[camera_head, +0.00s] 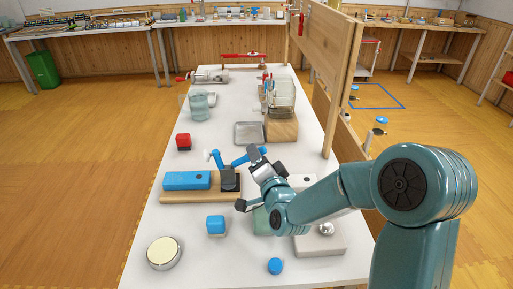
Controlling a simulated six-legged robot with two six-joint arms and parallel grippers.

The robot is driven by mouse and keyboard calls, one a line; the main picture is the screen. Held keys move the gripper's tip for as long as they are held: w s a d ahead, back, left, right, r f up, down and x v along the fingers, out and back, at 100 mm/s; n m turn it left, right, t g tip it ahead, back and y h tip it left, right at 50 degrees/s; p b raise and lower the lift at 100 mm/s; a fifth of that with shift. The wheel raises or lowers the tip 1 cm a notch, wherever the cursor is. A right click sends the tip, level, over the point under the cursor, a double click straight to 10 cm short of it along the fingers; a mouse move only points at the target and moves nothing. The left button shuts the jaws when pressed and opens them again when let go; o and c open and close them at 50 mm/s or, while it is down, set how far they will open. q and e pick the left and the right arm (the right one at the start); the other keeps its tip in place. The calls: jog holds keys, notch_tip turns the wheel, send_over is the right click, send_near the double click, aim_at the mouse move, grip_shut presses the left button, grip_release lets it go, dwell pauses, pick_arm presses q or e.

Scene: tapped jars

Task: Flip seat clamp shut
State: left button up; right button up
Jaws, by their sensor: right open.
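A wooden board (205,197) lies on the white table and carries a long blue block (187,180). At the block's right end stands a dark clamp base (230,183) with a blue lever (241,160). This looks like the seat clamp. The lever's arm slants up to the right, and a small white tip shows on its left side. I cannot tell whether the clamp is open or shut. My right gripper (248,180) is open just right of the clamp, its dark fingers apart. It partly hides the clamp's right side. My left gripper is not in view.
A blue cube (216,225), a round cream-topped disc (164,252) and a blue knob (275,266) are in front. A tall wooden panel (334,75) borders the right.

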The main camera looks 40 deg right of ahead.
jog(key=shift+x, duration=1.05)
jog(key=shift+c, duration=0.3)
grip_shut()
